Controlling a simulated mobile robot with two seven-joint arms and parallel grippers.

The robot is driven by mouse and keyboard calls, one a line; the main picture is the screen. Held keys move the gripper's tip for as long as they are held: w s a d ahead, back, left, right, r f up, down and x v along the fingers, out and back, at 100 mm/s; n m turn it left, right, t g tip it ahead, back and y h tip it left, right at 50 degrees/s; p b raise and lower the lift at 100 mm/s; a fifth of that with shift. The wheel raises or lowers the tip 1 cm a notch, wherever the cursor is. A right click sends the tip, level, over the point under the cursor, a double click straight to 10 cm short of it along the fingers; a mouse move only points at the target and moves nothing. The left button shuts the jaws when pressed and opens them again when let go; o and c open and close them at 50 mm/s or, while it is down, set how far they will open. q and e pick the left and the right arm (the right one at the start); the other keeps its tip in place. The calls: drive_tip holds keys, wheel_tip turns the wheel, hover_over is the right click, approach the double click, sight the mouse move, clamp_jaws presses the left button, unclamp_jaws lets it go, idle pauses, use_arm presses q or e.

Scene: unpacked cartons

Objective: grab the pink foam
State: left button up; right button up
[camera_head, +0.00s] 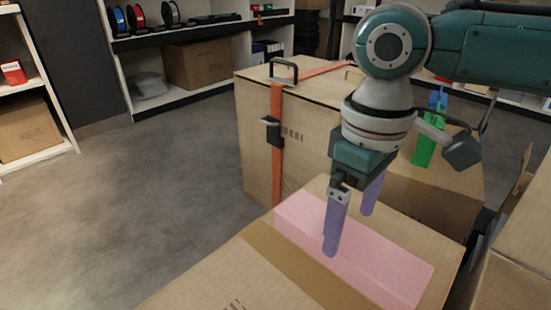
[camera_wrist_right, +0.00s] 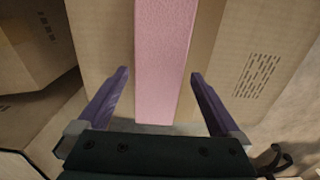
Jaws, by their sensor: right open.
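The pink foam (camera_head: 388,262) is a long pink block lying along the front carton (camera_head: 225,270), in the lower right of the head view. In the wrist view the pink foam (camera_wrist_right: 161,55) runs down the middle, between two cardboard faces. My right gripper (camera_head: 350,230) is above the foam, pointing down with its two purple fingers apart. In the wrist view my right gripper (camera_wrist_right: 160,76) is open, with one finger on each side of the foam and visible gaps to it. My left gripper is not in view.
A tall carton (camera_head: 255,140) with an orange strap and black handle stands behind the foam. A green and blue item (camera_head: 427,140) is at another carton on the right. Shelves (camera_head: 190,30) line the back. The grey floor (camera_head: 120,210) at left is clear.

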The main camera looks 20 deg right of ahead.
sight(348, 237)
wheel_tip(348, 237, down, 4)
drive_tip(key=b, duration=0.3)
drive_tip(key=shift+d+f, duration=0.1)
drive_tip(key=shift+f, duration=0.05)
drive_tip(key=c, duration=1.1)
